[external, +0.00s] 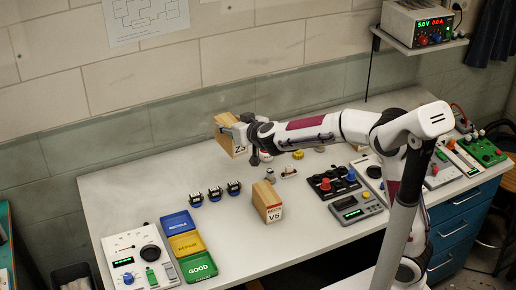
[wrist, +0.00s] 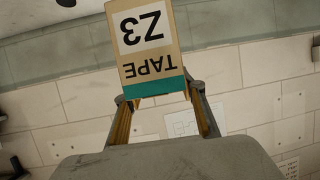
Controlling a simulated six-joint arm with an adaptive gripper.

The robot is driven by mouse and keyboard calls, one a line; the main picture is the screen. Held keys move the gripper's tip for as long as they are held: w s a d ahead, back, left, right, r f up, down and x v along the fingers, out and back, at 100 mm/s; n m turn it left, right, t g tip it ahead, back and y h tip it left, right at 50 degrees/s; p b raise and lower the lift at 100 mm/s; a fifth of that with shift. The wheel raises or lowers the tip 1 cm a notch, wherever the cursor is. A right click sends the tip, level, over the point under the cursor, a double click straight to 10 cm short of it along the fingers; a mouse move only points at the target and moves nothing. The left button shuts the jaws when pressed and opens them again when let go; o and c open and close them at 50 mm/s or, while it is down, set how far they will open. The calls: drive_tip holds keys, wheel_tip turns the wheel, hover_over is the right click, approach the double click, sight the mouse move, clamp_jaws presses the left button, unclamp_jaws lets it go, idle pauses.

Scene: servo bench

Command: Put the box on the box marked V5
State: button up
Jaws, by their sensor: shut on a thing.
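A brown cardboard box with a white label marked Z3 (external: 229,136) is held in the air above the bench. In the wrist view the held box (wrist: 145,45) shows "Z3" and "TAPE" upside down and a teal band along its lower edge. My gripper (external: 240,131) is shut on this box, with a finger on each side of it in the wrist view. The box marked V5 (external: 268,202) stands upright on the bench, apart from the held box, lower and to its right in the external view. Its top is bare.
Blue, yellow and green trays (external: 187,243) lie left of the V5 box, beside a white control panel (external: 139,257). Several small dark servos (external: 214,194) stand between. A black panel with knobs (external: 333,183) and a grey meter (external: 356,207) lie to the right.

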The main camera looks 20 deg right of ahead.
drive_tip(key=s+d+f+m+h, duration=0.1)
drive_tip(key=s+d+f, duration=0.4)
drive_tip(key=s+d, duration=0.3)
drive_tip(key=shift+s+d+h, duration=0.2)
drive_tip(key=shift+s+h, duration=0.1)
drive_tip(key=shift+s, duration=0.45)
drive_tip(key=shift+f, duration=0.15)
wheel_tip(320, 180, down, 6)
drive_tip(key=shift+f, duration=0.1)
idle(0.3)
drive_tip(key=shift+f, duration=1.85)
drive_tip(key=shift+f, duration=0.15)
